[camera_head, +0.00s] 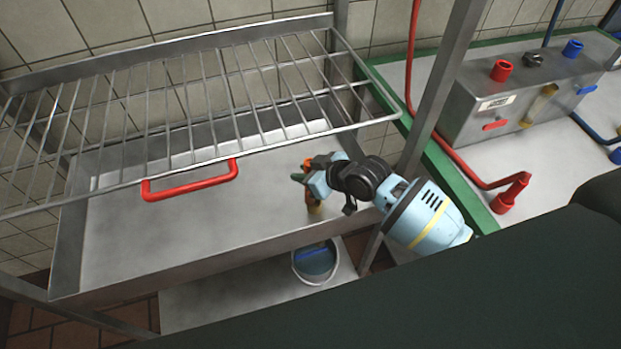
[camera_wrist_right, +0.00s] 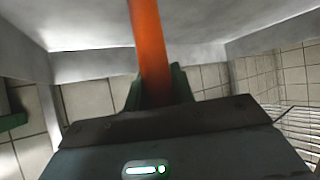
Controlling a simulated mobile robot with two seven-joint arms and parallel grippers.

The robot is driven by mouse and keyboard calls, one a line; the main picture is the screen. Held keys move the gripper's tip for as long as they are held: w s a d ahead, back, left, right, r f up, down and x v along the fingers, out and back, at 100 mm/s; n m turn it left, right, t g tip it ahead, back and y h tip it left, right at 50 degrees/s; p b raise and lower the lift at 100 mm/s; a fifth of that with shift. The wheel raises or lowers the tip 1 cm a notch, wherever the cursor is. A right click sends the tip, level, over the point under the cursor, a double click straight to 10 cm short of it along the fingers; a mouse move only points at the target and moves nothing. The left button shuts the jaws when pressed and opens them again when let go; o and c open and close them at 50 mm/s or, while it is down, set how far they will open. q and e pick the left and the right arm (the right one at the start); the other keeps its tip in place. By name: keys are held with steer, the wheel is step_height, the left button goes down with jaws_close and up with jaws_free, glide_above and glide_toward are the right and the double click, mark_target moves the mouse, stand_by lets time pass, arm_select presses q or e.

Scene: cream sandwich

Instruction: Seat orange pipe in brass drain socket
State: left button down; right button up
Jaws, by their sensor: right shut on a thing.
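My right gripper (camera_head: 303,179) is shut on the orange pipe (camera_head: 309,165), over the front right part of the steel basin. The pipe shows above and below the fingers, and its lower part looks close to upright. Directly below it is a small brass piece (camera_head: 315,209), which looks like the drain socket. I cannot tell whether the pipe's lower end is in it, above it or in front of it. In the right wrist view the pipe (camera_wrist_right: 148,45) runs up from between the green fingertips (camera_wrist_right: 157,90). The socket does not show there. My left gripper is not in view.
A wire rack (camera_head: 190,110) with a red handle (camera_head: 190,183) hangs over the steel basin (camera_head: 150,240). A bucket (camera_head: 316,262) stands below. A steel post (camera_head: 440,80) is right of my gripper. A steel box (camera_head: 530,85) with coloured fittings stands at right.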

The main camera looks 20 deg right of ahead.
steer(key=shift+d, duration=0.35)
steer(key=f, duration=0.3)
steer(key=shift+d, duration=0.35)
steer(key=shift+f, duration=0.25)
steer(key=shift+f, duration=0.15)
steer(key=o, duration=1)
